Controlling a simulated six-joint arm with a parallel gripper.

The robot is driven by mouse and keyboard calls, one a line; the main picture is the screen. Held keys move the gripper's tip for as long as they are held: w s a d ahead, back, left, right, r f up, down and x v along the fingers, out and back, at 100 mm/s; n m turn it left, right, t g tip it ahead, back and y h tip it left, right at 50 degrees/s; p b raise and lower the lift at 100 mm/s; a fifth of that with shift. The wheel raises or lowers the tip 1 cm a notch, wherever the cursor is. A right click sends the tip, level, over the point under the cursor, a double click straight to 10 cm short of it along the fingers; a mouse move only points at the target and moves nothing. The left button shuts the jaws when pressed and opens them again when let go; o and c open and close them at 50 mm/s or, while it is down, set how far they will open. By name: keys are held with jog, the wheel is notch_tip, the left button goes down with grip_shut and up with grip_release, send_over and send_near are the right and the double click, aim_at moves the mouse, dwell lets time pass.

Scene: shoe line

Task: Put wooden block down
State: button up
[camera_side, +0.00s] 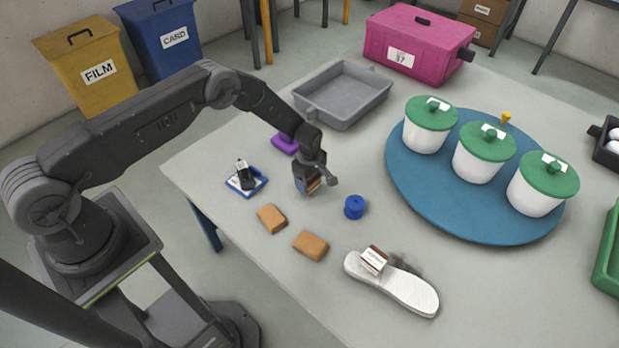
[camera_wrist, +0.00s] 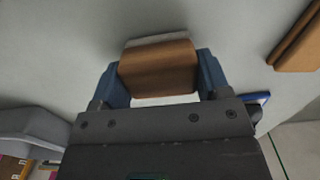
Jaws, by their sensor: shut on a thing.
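My gripper (camera_side: 313,182) is shut on a wooden block, low over the table between the blue-edged pad and the blue spool. In the wrist view the held wooden block (camera_wrist: 158,68) sits between the two blue fingers of my gripper (camera_wrist: 159,76), with a pale strip along its far edge. Only a little of the held block shows in the side view. I cannot tell whether it touches the table. Two loose wooden blocks, one nearer the pad (camera_side: 272,218) and one nearer the sole (camera_side: 311,246), lie flat on the table.
A white shoe sole (camera_side: 407,291) carries a white-labelled block (camera_side: 374,260). A blue spool (camera_side: 354,207) stands right of my gripper. A blue-edged pad (camera_side: 260,185) and a purple piece (camera_side: 285,144) lie left. A grey tray (camera_side: 308,99) and a blue round board (camera_side: 405,190) with lidded pots are farther off.

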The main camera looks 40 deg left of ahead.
jog(key=shift+f, duration=0.15)
jog(key=o, duration=0.9)
jog(key=shift+o, duration=0.2)
notch_tip(320, 180, up, 28)
jog(key=s+m+t, duration=0.1)
jog(key=s+m, duration=0.1)
jog(key=m, duration=0.2)
jog(key=s+r+m+t, duration=0.1)
jog(key=s+r+m, duration=0.15)
jog(key=r, duration=0.35)
jog(key=s+r+m+t, duration=0.1)
jog(key=s+r, duration=0.3)
jog(key=r, duration=0.1)
jog(key=s+r+m+t, duration=0.1)
jog(key=s+r+m, duration=0.3)
jog(key=s, duration=0.8)
jog(key=s+r+m+t, duration=0.1)
jog(key=s+r+m, duration=0.4)
jog(key=s, duration=0.7)
jog(key=shift+d+m+t, duration=0.3)
jog(key=shift+d+m, duration=0.15)
jog(key=shift+m, duration=0.3)
